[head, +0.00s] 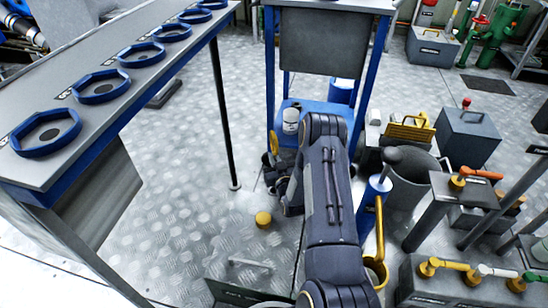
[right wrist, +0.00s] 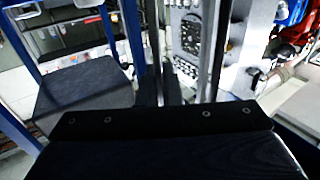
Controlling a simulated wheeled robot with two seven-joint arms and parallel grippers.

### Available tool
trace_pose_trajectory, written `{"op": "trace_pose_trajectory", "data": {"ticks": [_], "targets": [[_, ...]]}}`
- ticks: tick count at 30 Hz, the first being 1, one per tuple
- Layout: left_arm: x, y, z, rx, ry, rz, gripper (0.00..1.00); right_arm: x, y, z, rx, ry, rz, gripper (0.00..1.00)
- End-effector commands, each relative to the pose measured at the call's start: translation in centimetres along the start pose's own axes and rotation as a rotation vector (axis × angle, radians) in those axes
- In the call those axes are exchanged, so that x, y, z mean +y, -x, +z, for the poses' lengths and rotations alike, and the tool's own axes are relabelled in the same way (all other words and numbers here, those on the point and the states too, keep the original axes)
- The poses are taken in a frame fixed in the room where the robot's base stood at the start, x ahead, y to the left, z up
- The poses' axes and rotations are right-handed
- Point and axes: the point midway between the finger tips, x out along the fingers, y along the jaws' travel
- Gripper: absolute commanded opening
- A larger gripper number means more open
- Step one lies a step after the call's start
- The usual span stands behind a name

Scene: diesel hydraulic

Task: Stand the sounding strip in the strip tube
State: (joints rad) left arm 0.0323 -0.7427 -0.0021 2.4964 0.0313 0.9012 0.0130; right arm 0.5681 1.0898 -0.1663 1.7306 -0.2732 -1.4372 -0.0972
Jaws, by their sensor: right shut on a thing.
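My right gripper (head: 273,170) is at the end of my dark arm, low in front of the blue-framed stand. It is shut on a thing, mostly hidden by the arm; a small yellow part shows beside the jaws. In the right wrist view, a thin upright dark strip (right wrist: 172,84) rises beyond the dark gripper body and looks like the sounding strip. I cannot make out the strip tube for certain. A blue upright cylinder (head: 371,198) with a dark handle stands right of my arm, by a yellow pipe (head: 379,228). My left gripper is not in view.
A long bench (head: 135,85) with several blue rings runs along the left. The blue stand (head: 270,75) holds a white bottle (head: 291,121). A grey bin (head: 405,185) and valve stands crowd the right. A yellow cap (head: 263,218) lies low in front; floor at centre left is clear.

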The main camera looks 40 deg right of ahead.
Motion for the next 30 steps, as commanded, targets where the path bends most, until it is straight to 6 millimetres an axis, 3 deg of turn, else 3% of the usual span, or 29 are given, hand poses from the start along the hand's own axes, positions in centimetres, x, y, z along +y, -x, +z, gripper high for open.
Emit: {"op": "trace_pose_trajectory", "data": {"ticks": [11,12,17,26,30], "targets": [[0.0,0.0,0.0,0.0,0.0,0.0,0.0,0.0,0.0,0.9,0.001,0.0,0.0,0.0],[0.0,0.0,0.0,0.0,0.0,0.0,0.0,0.0,0.0,0.9,0.002,0.0,0.0,0.09],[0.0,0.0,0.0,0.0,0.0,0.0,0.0,0.0,0.0,0.9,0.001,0.0,0.0,0.3],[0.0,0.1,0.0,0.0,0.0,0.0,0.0,0.0,0.0,0.8,0.0,0.0,0.0,0.3],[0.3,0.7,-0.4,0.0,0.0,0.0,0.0,0.0,0.0,-0.7,0.001,0.0,0.0,0.3]]}}
